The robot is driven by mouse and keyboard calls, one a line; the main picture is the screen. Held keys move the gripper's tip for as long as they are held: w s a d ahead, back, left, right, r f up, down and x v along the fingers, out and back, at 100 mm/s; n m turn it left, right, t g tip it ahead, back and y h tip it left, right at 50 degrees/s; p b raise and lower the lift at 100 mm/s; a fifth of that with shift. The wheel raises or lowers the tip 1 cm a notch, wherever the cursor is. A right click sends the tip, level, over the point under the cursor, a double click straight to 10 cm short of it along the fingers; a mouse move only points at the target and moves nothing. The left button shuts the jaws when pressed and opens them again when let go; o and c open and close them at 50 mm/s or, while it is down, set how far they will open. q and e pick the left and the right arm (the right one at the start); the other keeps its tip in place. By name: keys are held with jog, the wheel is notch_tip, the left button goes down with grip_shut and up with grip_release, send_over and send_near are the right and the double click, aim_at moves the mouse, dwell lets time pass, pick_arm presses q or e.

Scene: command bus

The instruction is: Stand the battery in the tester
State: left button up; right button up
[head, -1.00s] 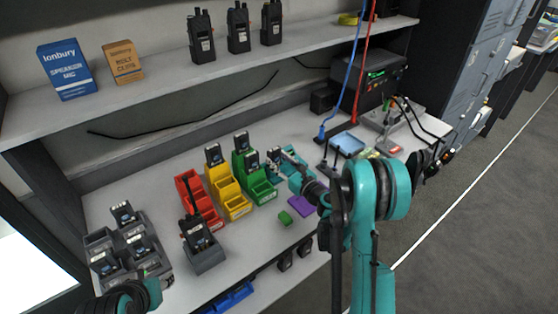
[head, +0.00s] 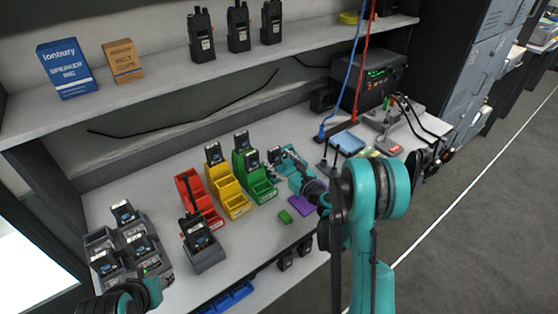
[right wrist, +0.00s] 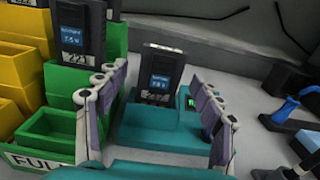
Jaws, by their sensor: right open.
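My right gripper (head: 284,158) is open. Its fingers stand on either side of the battery and appear apart from it. In the head view the battery (head: 274,156) shows small beside the gripper, which covers most of the tester. The battery's lower end is hidden inside the tester. Of my left arm only a part shows at the bottom left; its gripper is out of view.
Red (head: 207,215), yellow (head: 237,205) and green (head: 264,191) bins stand left of the gripper, with batteries in some. A charger (head: 157,268) with several batteries and a radio in a cradle (head: 205,260) stand farther left.

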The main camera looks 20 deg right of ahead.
notch_tip(320, 180, up, 10)
dwell(0.6)
jog(key=shift+a, duration=0.1)
jog(key=s+a+n+g, duration=0.6)
jog(key=s+a+n, duration=0.3)
jog(key=s+n, duration=0.65)
jog(key=s+d+f+n+g+h, duration=0.2)
jog(key=s+f+n+h, duration=0.1)
jog(key=s+n, duration=0.5)
jog(key=s+d+f+n+g+h, duration=0.2)
jog(key=s+d+f+n+h, duration=0.1)
jog(key=s+n, duration=0.5)
jog(key=s, duration=0.3)
jog(key=shift+d+f, duration=0.15)
jog(key=shift+d, duration=0.05)
